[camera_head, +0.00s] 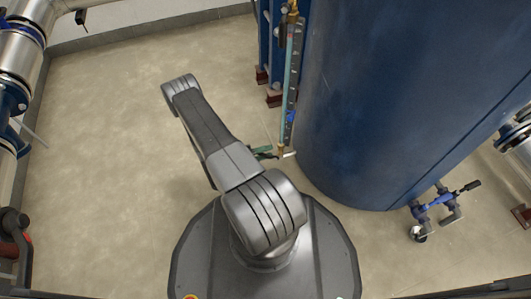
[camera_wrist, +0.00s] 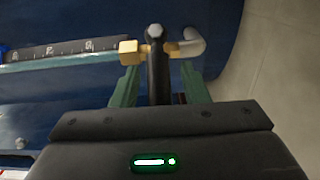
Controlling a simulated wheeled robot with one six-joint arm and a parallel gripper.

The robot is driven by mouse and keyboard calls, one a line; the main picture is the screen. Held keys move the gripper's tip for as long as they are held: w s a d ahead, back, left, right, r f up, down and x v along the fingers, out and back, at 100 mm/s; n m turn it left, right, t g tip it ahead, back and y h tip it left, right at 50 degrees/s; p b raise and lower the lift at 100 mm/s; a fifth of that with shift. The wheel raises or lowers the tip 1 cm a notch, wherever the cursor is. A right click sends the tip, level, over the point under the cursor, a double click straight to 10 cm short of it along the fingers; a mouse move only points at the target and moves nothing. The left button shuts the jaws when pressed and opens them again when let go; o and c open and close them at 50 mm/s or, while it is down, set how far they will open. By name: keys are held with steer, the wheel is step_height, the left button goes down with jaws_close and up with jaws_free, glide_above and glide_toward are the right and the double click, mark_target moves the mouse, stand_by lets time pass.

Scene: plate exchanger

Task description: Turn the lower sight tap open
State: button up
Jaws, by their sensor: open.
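The lower sight tap (camera_wrist: 157,62) is at the bottom end of the sight gauge in the wrist view. It has brass fittings on both sides and a black lever pointing toward my gripper. A pale elbow pipe (camera_wrist: 190,42) joins its right side. My gripper (camera_wrist: 160,88) is open, with one green finger on each side of the black lever. I cannot tell whether either finger touches it. In the head view, my gripper (camera_head: 263,150) is beside the gauge's lower end, partly hidden by my arm; the brass tap (camera_head: 282,152) is small there.
The sight gauge (camera_head: 290,75), with its dark scale, runs up beside the large blue tank (camera_head: 400,90). Pipework (camera_head: 18,55) lines the left side. The floor (camera_head: 110,150) left of my arm is clear.

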steer(key=shift+c, duration=0.2)
jaws_close()
